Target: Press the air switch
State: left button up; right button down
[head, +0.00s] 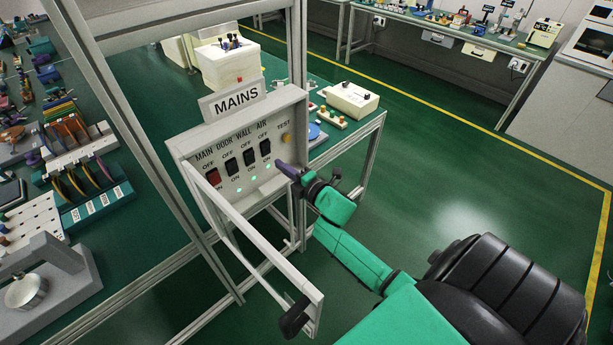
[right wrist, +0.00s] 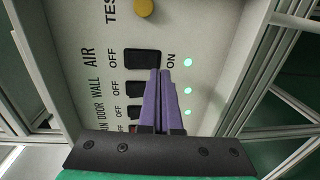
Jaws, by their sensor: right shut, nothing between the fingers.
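The air switch (head: 265,147) is a black rocker, rightmost in the row on the grey MAINS box (head: 187,148). It also shows in the right wrist view (right wrist: 141,58), between its OFF and ON marks. My right gripper (head: 281,166) is shut and empty, its purple fingers together, close to the panel below the air switch. In the right wrist view the fingertips (right wrist: 160,71) overlap the switch's edge on the ON side; I cannot tell whether they touch it. The green lamp (right wrist: 188,62) beside the air switch is lit. My left gripper is not in view.
The wall switch (head: 249,157), door switch (head: 231,167) and red main switch (head: 213,176) sit left of the air switch. A yellow TEST button (head: 286,138) is to its right. The box's open door frame (head: 262,262) juts toward me. Metal posts stand around the box.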

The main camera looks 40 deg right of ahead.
pick_arm(q)
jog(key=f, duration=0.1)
jog(key=b, duration=0.1)
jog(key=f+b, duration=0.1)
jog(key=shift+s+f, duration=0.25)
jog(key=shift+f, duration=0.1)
pick_arm(e)
jog(key=s+d+f, duration=0.1)
jog(key=s, duration=0.8)
jog(key=shift+s+d, duration=0.2)
jog(key=shift+s, duration=0.2)
jog(key=shift+f, duration=0.1)
